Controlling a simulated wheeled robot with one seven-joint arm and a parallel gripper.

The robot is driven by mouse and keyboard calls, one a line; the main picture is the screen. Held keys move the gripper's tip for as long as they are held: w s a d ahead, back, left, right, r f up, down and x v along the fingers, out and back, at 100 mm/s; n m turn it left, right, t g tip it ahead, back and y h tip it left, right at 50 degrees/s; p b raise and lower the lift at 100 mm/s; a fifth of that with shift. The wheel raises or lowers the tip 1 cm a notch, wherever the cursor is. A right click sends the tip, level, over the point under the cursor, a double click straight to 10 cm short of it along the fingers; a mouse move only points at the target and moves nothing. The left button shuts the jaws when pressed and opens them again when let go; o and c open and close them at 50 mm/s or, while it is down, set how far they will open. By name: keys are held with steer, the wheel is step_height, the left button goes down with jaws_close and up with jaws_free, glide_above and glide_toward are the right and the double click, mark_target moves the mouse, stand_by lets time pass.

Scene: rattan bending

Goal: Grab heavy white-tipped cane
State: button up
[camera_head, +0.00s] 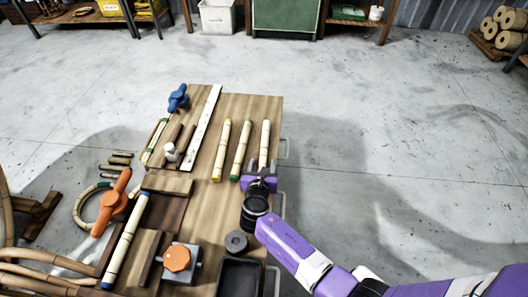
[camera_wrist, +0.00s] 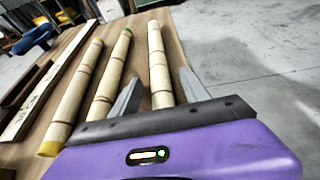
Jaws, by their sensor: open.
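The white-tipped cane (camera_head: 265,142) is the rightmost of three pale canes lying side by side on the wooden bench. My gripper (camera_head: 262,168) is at its near end, with the jaws open. In the wrist view this cane (camera_wrist: 158,58) runs away from me, its near part between my two spread fingers (camera_wrist: 160,76). I cannot tell whether either finger touches it. The green-tipped cane (camera_head: 241,150) lies just left, close to my left finger; it also shows in the wrist view (camera_wrist: 108,82). The yellow-tipped cane (camera_head: 222,150) is further left.
The bench top (camera_head: 258,103) is bare behind the canes. A long pale strip (camera_head: 203,127) and a blue clamp (camera_head: 178,97) are to the left. An orange-handled clamp (camera_head: 112,202), an orange knob (camera_head: 177,258) and a dark tray (camera_head: 240,276) are nearer. Open floor is right.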

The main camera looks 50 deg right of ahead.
jaws_close()
steer(key=shift+r, duration=0.1)
stand_by(0.3)
